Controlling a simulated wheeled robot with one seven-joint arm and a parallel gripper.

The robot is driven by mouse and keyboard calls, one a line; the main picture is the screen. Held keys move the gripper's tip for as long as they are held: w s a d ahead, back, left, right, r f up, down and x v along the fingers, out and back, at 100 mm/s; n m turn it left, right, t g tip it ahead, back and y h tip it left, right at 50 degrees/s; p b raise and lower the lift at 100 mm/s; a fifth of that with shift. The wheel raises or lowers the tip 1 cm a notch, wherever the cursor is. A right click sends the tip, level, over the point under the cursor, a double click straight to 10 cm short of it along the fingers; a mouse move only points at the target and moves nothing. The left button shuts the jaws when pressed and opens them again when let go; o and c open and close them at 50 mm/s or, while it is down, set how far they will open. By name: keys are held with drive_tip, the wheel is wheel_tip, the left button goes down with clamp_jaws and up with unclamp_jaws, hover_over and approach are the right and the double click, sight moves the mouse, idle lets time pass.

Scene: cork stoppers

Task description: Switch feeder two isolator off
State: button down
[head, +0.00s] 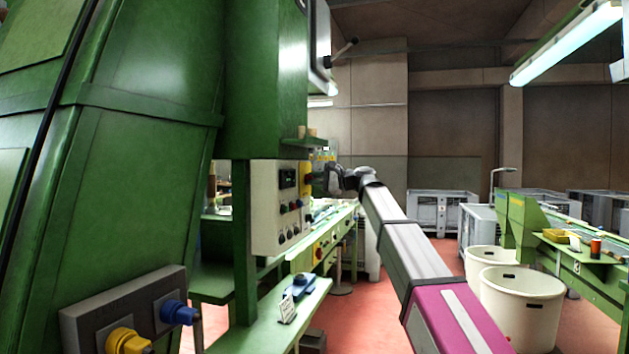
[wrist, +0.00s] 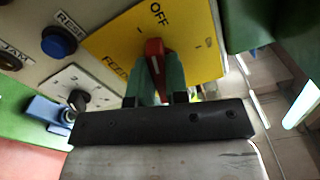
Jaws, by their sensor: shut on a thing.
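In the wrist view the isolator is a red lever (wrist: 155,50) with a pale line, on a yellow plate (wrist: 205,62). The plate reads OFF above the lever, and partly covered lettering starting FEED is at its lower left. The rest of that label is hidden. My gripper (wrist: 158,74) has its two green fingers on either side of the lever and is shut on it. The lever's exact setting is hard to tell. In the head view my gripper (head: 322,182) is at the yellow plate (head: 306,172) on the cream control panel's right edge; the lever is hidden there.
The cream panel (head: 262,215) also carries a blue button (wrist: 58,42) and a black switch (wrist: 78,98). A green cabinet (head: 262,75) hangs above it. A green shelf (head: 275,315) is below. White tubs (head: 520,305) stand at right, with red floor between.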

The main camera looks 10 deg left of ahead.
drive_tip(key=shift+f+n, duration=0.15)
drive_tip(key=shift+n, duration=1.55)
drive_tip(key=c, duration=1.1)
unclamp_jaws()
drive_tip(key=d, duration=0.7)
drive_tip(key=s+d, duration=0.1)
drive_tip(key=d, duration=0.2)
drive_tip(key=shift+d, duration=0.4)
drive_tip(key=shift+f, duration=0.1)
